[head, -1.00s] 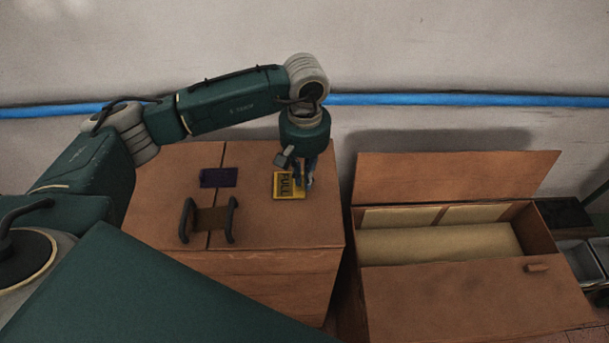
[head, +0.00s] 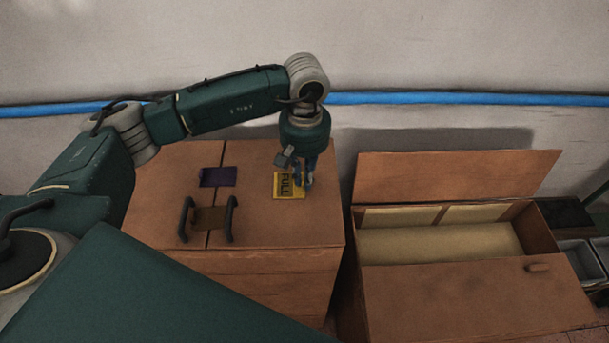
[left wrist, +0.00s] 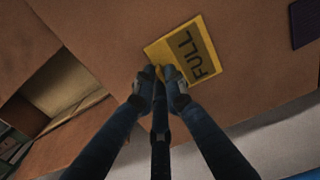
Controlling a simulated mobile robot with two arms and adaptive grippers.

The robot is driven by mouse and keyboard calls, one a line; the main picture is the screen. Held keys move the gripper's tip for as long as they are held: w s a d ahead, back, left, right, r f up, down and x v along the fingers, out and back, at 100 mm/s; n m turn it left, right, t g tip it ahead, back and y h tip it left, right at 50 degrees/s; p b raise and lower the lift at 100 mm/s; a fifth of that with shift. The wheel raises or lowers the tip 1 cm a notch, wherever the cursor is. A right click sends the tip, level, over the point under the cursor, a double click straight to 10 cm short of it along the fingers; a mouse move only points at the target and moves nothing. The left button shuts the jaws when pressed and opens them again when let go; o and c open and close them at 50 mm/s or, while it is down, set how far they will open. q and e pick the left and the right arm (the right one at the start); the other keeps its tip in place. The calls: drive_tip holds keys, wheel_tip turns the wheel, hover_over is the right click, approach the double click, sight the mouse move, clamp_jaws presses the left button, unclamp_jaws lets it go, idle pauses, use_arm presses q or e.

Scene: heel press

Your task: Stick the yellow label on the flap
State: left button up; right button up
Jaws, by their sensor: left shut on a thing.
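The yellow label (head: 284,185), marked FULL in dark letters, is over the right flap (head: 290,225) of the left wooden box's top. It looks flat against the wood, but I cannot tell if it touches all over. My left gripper (head: 303,184) points down at the label's right edge and is shut on it. In the left wrist view the label (left wrist: 190,50) extends beyond the closed fingertips (left wrist: 162,76), which cover part of its edge. My right gripper is not in view.
Two dark handles (head: 231,218) stand either side of the seam between the flaps. A purple patch (head: 218,177) lies behind them. An open wooden box (head: 470,290) with pale contents stands at right, its lid (head: 455,176) raised. A blue pipe (head: 450,99) runs along the wall.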

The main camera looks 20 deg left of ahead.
use_arm(q)
drive_tip(key=shift+s+f+b, duration=0.15)
drive_tip(key=shift+f+b, duration=0.05)
drive_tip(key=shift+b, duration=0.3)
clamp_jaws()
idle(0.6)
drive_tip(key=o, duration=0.8)
unclamp_jaws()
drive_tip(key=o, duration=0.6)
drive_tip(key=shift+c, duration=0.2)
drive_tip(key=shift+r, duration=0.2)
drive_tip(key=shift+r+p, duration=1.35)
drive_tip(key=shift+r, duration=2.1)
drive_tip(key=shift+f, duration=0.1)
